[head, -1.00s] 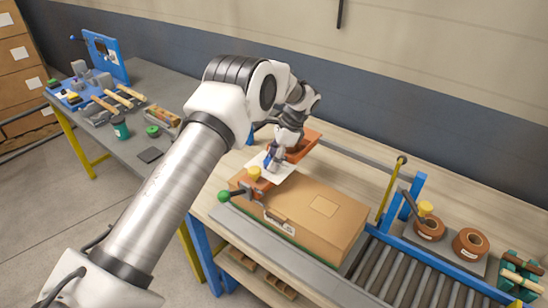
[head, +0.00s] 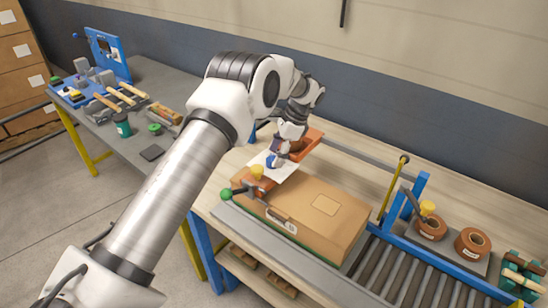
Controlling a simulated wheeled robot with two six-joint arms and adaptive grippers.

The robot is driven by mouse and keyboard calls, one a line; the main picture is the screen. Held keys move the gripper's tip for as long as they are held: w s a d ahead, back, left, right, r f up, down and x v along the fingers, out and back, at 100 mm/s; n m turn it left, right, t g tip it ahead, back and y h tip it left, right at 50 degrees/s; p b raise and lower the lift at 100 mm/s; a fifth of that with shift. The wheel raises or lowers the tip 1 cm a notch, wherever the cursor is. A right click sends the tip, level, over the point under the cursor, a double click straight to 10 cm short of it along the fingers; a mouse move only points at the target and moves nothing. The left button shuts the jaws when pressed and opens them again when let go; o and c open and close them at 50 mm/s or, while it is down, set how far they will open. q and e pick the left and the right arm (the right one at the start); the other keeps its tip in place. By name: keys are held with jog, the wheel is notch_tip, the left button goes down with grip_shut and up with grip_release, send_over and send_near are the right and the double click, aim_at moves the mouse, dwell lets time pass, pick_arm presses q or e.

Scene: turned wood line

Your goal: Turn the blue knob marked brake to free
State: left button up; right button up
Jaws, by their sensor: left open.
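A small blue knob (head: 270,161) shows on a white plate (head: 286,174) at the back left of the wooden bench. Its marking is too small to read. My left gripper (head: 277,158) points down right at the knob and is open, partly hiding it. I cannot tell whether the fingers touch the knob. My left arm crosses the view from the lower left. My right gripper is not in view.
A cardboard box (head: 318,212) lies just in front of the plate, beside a green-ended lever (head: 227,194) and a yellow knob (head: 257,171). An orange-brown tray (head: 308,143) is behind the gripper. Rollers (head: 400,272) and tape rolls (head: 471,243) are at right.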

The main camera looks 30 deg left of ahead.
pick_arm(q)
jog(key=v, duration=1)
jog(key=shift+s+r, duration=0.15)
